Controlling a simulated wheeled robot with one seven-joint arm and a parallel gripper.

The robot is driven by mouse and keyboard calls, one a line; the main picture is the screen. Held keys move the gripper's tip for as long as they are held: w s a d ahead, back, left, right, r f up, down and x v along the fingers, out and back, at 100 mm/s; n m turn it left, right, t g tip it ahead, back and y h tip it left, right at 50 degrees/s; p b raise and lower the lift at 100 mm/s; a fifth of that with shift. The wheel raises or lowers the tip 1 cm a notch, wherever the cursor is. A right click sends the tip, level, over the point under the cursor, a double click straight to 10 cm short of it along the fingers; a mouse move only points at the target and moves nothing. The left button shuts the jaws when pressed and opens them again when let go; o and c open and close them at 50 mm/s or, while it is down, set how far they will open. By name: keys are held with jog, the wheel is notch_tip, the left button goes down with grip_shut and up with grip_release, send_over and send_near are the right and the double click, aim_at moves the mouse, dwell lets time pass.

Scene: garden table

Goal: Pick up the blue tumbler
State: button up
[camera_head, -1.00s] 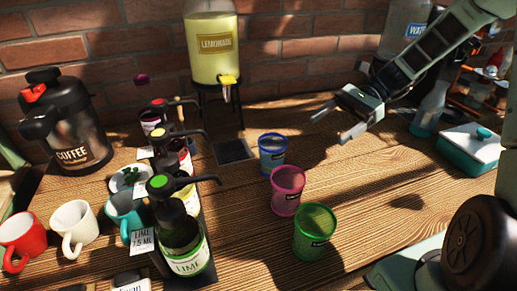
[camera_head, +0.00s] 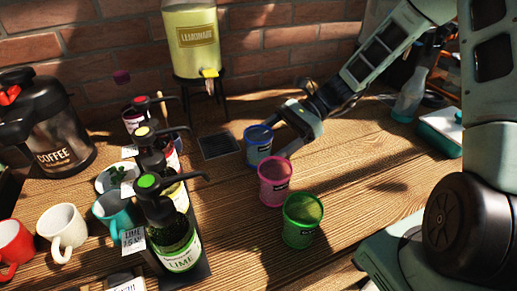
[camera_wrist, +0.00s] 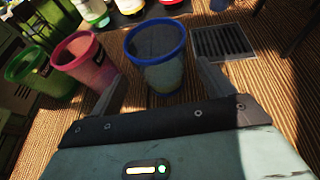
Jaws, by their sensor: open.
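The blue tumbler (camera_head: 257,147) stands upright on the wooden table, behind the pink and green tumblers. It also shows upright in the wrist view (camera_wrist: 157,62), centred ahead of my gripper. My gripper (camera_head: 277,136) is open and low at the table, to the right of the blue tumbler. In the wrist view the fingers of my gripper (camera_wrist: 160,84) point toward the tumbler, one to each side of its lower part. I cannot tell whether either finger touches it.
The pink tumbler (camera_head: 274,183) and green tumbler (camera_head: 301,222) stand close in front. A dark drain grate (camera_head: 219,146) lies left of the blue tumbler, below the lemonade dispenser (camera_head: 194,42). Pump bottles, including lime (camera_head: 177,245), stand left. A teal-and-white box (camera_head: 441,134) sits right.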

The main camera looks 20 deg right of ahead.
aim_at(248, 156)
jog(key=x, duration=0.4)
jog(key=shift+w+a+f, duration=0.1)
jog(key=shift+a, duration=0.05)
jog(key=c, duration=1.1)
